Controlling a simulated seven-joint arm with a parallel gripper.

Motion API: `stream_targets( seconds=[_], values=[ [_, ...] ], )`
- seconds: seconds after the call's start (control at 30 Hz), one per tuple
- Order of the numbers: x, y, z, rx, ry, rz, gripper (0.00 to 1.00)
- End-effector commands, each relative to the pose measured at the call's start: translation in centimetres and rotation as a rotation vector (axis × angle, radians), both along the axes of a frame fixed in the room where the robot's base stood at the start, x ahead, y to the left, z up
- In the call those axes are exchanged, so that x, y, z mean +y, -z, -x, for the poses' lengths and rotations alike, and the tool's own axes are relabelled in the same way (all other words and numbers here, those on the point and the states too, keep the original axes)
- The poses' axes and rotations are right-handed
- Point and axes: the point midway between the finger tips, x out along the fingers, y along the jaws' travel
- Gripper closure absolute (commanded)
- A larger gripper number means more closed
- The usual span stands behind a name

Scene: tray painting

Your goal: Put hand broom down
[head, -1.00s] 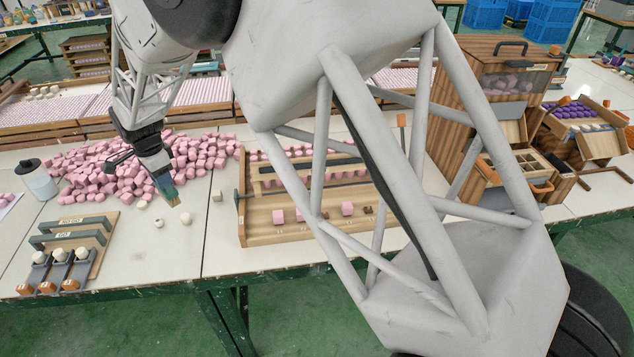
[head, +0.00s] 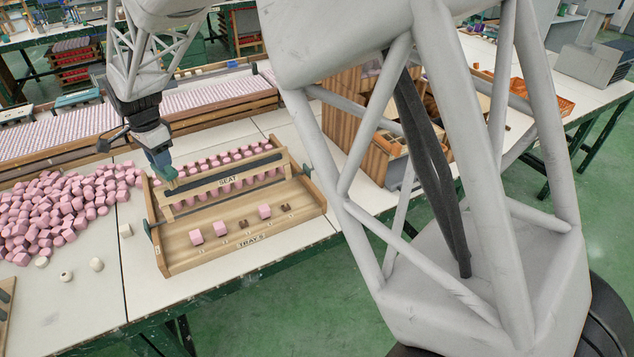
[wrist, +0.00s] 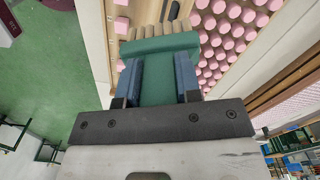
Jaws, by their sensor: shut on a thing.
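My gripper (wrist: 158,85) is shut on the hand broom (wrist: 160,50), with a blue finger on each side of its green body. The broom's tan bristles (wrist: 158,31) point away from the gripper in the wrist view. In the head view my gripper (head: 160,164) is over the back left part of the wooden tray (head: 205,262), near its dark bar. The bristle end (head: 171,183) shows just below the gripper there. I cannot tell whether the bristles touch the tray.
A wooden cabinet (head: 350,115) stands to the right.

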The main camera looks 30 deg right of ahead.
Motion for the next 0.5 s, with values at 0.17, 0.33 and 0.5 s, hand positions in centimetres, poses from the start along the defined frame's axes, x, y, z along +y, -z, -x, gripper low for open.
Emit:
stream_targets(
  seconds=[0.17, 0.33, 0.5],
  values=[
    [-4.9, -1.3, 0.6, -0.003, 0.05, -0.001, 0.98],
    [-9.2, -2.2, 1.5, -0.001, 0.092, 0.0, 0.98],
    [-13.4, -3.1, 2.7, -0.002, 0.136, -0.001, 0.98]
  ],
)
